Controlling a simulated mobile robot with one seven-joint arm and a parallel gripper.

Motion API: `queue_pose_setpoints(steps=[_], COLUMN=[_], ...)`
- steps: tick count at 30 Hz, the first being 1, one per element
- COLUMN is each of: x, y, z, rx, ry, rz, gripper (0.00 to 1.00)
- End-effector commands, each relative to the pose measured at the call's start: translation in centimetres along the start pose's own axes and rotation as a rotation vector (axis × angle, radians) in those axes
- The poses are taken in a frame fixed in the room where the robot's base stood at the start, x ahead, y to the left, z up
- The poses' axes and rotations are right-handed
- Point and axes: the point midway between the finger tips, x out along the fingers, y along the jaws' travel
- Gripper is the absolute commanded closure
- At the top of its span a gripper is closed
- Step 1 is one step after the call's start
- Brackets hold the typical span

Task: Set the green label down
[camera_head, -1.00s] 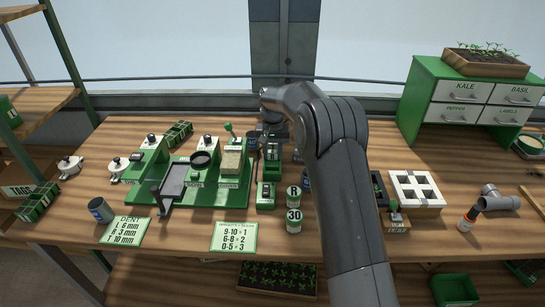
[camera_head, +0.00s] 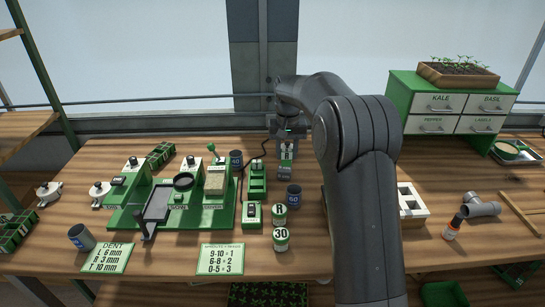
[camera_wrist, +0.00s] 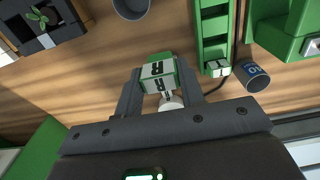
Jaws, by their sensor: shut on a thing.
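The green label (camera_wrist: 158,68) is a small green block with white faces marked R. In the wrist view it sits between the two dark fingers of my gripper (camera_wrist: 160,85), which is shut on it. A pale round knob shows just behind it, near the palm. In the head view my gripper (camera_head: 287,152) is over the back middle of the table, right of the green rack (camera_head: 257,180). The label is small and hard to make out there. I cannot tell whether it touches the wooden surface.
A grey cup (camera_head: 294,197) stands in front of my gripper; another cup (camera_head: 236,160) is behind the rack. R and 30 cylinders (camera_head: 281,240) stand nearer the front. A green seeder station (camera_head: 215,215) is at left. My arm partly hides a white tray (camera_head: 410,200).

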Motion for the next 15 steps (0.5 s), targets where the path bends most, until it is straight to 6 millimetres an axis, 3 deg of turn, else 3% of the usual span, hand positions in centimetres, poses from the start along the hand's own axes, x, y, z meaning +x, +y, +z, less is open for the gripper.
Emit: queue_pose_setpoints(steps=[11,15], x=[-0.8,-0.8], y=[2.1,5.9], z=[0.4,0.3], rx=[0.009,0.059], ry=[0.0,0.0], rz=[0.0,0.001], gripper=[0.86,0.86])
